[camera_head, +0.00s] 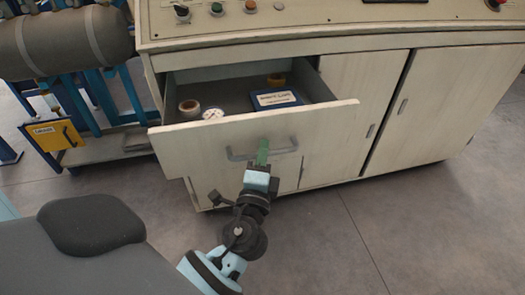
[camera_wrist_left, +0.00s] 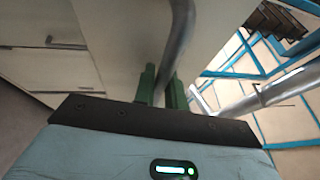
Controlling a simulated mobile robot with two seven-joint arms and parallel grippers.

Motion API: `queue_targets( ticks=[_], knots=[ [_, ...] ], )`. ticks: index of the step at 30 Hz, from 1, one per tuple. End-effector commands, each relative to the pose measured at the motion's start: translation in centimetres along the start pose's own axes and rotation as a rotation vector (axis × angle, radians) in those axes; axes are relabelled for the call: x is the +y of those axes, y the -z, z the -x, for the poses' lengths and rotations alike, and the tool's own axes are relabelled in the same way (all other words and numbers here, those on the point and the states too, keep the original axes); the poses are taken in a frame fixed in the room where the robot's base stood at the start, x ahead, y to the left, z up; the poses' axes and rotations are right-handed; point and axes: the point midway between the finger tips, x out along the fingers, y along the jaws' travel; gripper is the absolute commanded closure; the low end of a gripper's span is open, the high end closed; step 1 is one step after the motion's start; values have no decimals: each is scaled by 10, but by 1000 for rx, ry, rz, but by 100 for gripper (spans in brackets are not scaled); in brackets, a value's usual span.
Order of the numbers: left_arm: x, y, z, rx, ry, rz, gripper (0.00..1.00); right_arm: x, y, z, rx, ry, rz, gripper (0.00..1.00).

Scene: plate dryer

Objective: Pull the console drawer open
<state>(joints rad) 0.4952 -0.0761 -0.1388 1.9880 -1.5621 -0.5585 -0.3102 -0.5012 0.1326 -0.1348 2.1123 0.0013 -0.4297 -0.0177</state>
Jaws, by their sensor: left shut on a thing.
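The console drawer (camera_head: 312,122) stands pulled out from the cream console in the head view, its inside showing. Its front panel carries a grey bar handle (camera_head: 240,154). My left gripper (camera_head: 263,152) is at the middle of this handle, its green fingers shut on the bar. In the left wrist view the handle bar (camera_wrist_left: 182,35) runs up from between the green fingers (camera_wrist_left: 163,88). My right gripper is not in view.
In the drawer lie a blue box (camera_head: 276,99), tape rolls (camera_head: 189,107) and a pale round item (camera_head: 213,113). Console doors (camera_head: 440,110) stand shut at right. A yellow box (camera_head: 53,134) and a tank (camera_head: 65,42) are at left. Grey floor in front is clear.

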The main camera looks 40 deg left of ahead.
Motion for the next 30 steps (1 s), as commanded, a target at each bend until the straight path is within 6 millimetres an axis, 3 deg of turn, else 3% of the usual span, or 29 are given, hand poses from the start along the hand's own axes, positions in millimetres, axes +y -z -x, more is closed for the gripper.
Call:
queue_targets(
  ticks=[2, 3, 5, 16, 30],
  knots=[
    [1, 0, 0, 1, -1, 0, 100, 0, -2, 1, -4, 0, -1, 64],
    [1, 0, 0, 1, -1, 0, 86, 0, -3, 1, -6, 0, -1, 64],
    [1, 0, 0, 1, -1, 0, 79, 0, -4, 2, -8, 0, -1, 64],
    [1, 0, 6, 1, -1, 0, 79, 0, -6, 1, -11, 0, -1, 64],
    [2, 0, 70, 1, -3, -1, 79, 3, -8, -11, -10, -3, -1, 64]
  ],
)
